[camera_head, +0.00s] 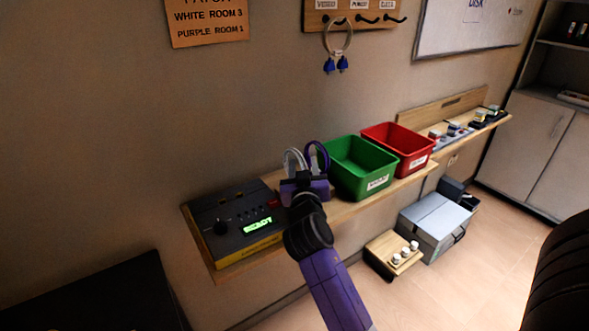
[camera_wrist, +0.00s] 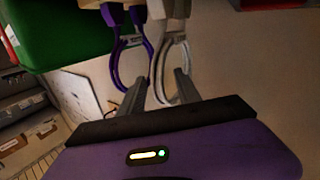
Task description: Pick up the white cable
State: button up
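The white cable (camera_head: 291,160) is a loop standing on the wooden shelf by the wall, just left of the purple cable (camera_head: 319,152). In the wrist view the white cable (camera_wrist: 172,58) curves down between my two fingers, and the purple cable (camera_wrist: 118,62) is beside it, near the left finger. My gripper (camera_wrist: 160,84) is open, with its fingers on either side of the white cable's loop. I cannot tell whether a finger touches it. In the head view my gripper (camera_head: 304,178) hides the lower parts of both cables.
A green bin (camera_head: 360,168) stands just right of the cables, with a red bin (camera_head: 400,148) beyond it. A pale looped cable with blue plugs (camera_head: 338,50) hangs from a wall hook.

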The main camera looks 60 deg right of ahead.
jog(key=shift+w+d, duration=0.3)
jog(key=shift+d, duration=0.25)
grip_shut()
jog(key=shift+r, duration=0.1)
